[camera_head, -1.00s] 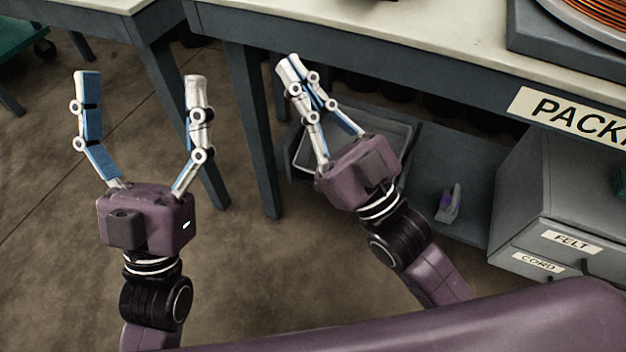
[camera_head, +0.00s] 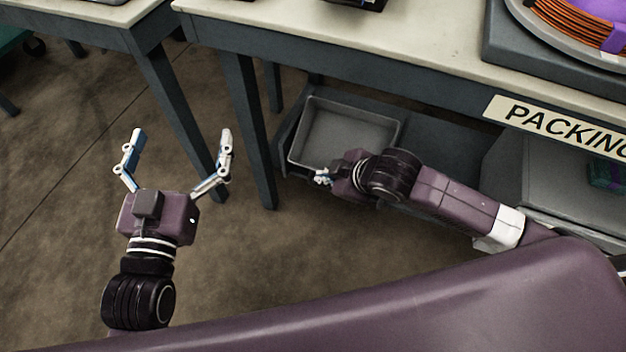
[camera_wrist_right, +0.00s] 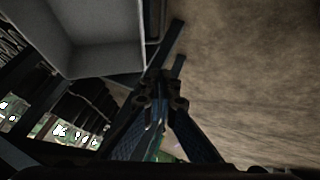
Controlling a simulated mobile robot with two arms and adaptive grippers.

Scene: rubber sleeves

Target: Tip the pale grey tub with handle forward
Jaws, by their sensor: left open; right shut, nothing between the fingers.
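The pale grey tub (camera_head: 345,112) is an open rectangular bin on the low shelf under the packing table, sitting level with its inside in view and empty. In the right wrist view its pale wall (camera_wrist_right: 100,62) fills the upper left, with a dark bar along its edge that may be the handle. My right gripper (camera_head: 323,177) is shut and empty, low at the tub's front edge. I cannot tell whether it touches the tub. Its closed fingers also show in the wrist view (camera_wrist_right: 168,62). My left gripper (camera_head: 181,140) is open and empty over the floor, left of the tub.
The packing table (camera_head: 420,65) overhangs the tub, and its leg (camera_head: 250,135) stands left of it. The shelf (camera_head: 440,150) is bare right of the tub. Open floor (camera_head: 80,180) lies at left.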

